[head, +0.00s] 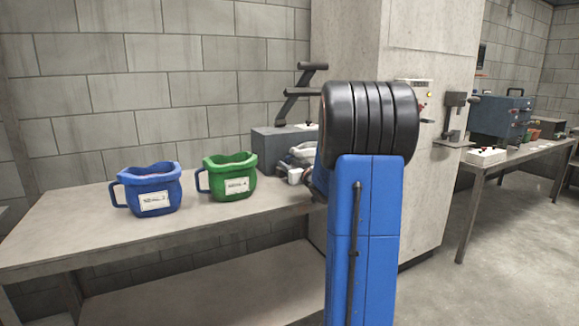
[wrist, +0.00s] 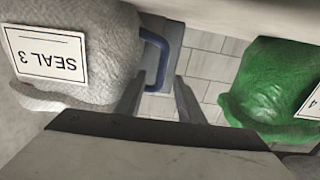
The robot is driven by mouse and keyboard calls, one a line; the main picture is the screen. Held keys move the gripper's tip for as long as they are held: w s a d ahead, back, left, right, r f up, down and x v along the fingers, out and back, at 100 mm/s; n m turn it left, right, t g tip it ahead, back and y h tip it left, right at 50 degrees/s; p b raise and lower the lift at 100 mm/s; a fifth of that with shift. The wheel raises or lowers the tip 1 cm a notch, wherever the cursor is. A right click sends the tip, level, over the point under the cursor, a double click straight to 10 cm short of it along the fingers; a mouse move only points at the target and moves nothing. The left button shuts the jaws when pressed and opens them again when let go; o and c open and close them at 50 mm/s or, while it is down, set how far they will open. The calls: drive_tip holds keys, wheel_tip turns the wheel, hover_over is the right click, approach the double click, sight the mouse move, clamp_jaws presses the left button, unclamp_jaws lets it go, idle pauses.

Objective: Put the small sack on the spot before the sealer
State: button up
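A green sack (wrist: 268,85) labelled 4 is at right. In the head view, the green sack (head: 230,176) and a blue sack (head: 152,190) stand upright on the bench. The grey sealer (head: 270,145) with a dark lever stands behind, partly hidden by my arm. The spot is not visible.
The bench (head: 60,230) is clear at its left and along its front edge. A concrete pillar (head: 430,60) stands to the right. Beyond it, a second table (head: 515,155) holds a blue machine (head: 500,118) and a white tray (head: 486,157).

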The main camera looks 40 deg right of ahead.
drive_tip(key=shift+f, duration=0.15)
drive_tip(key=v, duration=1.7)
drive_tip(key=shift+s, duration=0.25)
drive_tip(key=s+a+f+m+g+h, duration=0.1)
drive_tip(key=s+a+g, duration=0.15)
drive_tip(key=a, duration=0.45)
drive_tip(key=s+a+f+g+h, duration=0.1)
drive_tip(key=a+f+g, duration=0.15)
drive_tip(key=a, duration=0.55)
drive_tip(key=s+a+f+n+g+y, duration=0.1)
drive_tip(key=s+a+f+g+y, duration=0.2)
drive_tip(key=s+a, duration=0.7)
drive_tip(key=s+a+f+n+g+y, duration=0.2)
drive_tip(key=s+a+f, duration=0.4)
drive_tip(key=s+a, duration=0.4)
drive_tip(key=a+g+y, duration=0.1)
drive_tip(key=a+g, duration=0.1)
drive_tip(key=shift+s+a+f+g, duration=0.3)
drive_tip(key=shift+s+f, duration=0.05)
drive_tip(key=shift+s, duration=0.05)
